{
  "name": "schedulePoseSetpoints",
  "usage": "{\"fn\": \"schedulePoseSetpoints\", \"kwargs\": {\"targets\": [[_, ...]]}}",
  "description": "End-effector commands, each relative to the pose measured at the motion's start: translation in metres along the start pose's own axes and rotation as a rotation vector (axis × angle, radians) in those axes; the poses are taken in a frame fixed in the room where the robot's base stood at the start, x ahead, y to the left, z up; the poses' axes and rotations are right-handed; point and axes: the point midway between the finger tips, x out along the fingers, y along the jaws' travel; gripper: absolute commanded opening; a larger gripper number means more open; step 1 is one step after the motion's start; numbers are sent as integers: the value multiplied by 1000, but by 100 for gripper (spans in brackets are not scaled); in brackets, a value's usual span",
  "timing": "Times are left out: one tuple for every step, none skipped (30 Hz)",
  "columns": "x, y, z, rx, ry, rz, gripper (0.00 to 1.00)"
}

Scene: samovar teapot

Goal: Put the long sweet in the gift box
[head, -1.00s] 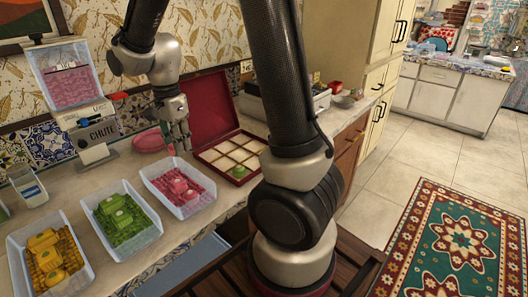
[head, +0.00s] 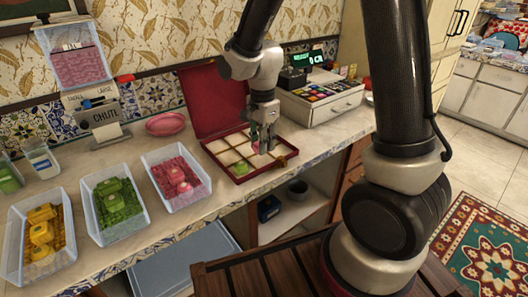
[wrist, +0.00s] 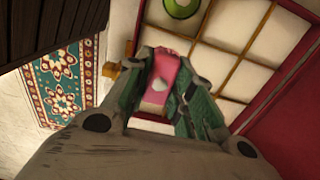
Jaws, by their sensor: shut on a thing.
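The gift box (head: 210,110) is a red case with its lid open and a gridded tray of pale compartments, on the counter in the head view. A round green sweet (head: 240,167) sits in a front compartment; it also shows in the wrist view (wrist: 181,8). My gripper (head: 263,148) is over the right part of the tray. In the wrist view, its green-grey fingers (wrist: 160,88) are shut on a long pink sweet (wrist: 163,70) with a pale spot. The sweet is over the box near its edge. Whether it touches the compartment floor is hard to tell.
Clear bins of yellow (head: 42,232), green (head: 118,205) and pink (head: 177,178) sweets stand left of the box. A chute dispenser (head: 98,115) and pink plate (head: 166,124) are behind. A cash register (head: 322,105) stands close on the right.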

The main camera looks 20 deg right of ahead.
Motion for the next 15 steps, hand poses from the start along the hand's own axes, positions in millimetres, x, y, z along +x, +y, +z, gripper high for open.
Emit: {"fn": "schedulePoseSetpoints", "kwargs": {"targets": [[5, 0, 0, 0, 0, 2, 3], [9, 0, 0, 0, 0, 1, 3], [15, 1, 0, 0, 0, 3, 3], [20, 1, 0, 0, 0, 3, 3], [25, 0, 0, 0, 0, 3, 3], [30, 0, 0, 0, 0, 2, 3], [34, 0, 0, 0, 0, 2, 3], [37, 0, 0, 0, 0, 2, 3], [39, 0, 0, 0, 0, 0, 3], [40, 0, 0, 0, 0, -1, 3], [40, 0, 0, 0, 0, -1, 3], [40, 0, 0, 0, 0, -1, 3], [40, 0, 0, 0, 0, -2, 3], [40, 0, 0, 0, 0, -2, 3], [40, 0, 0, 0, 0, -2, 3]]}}
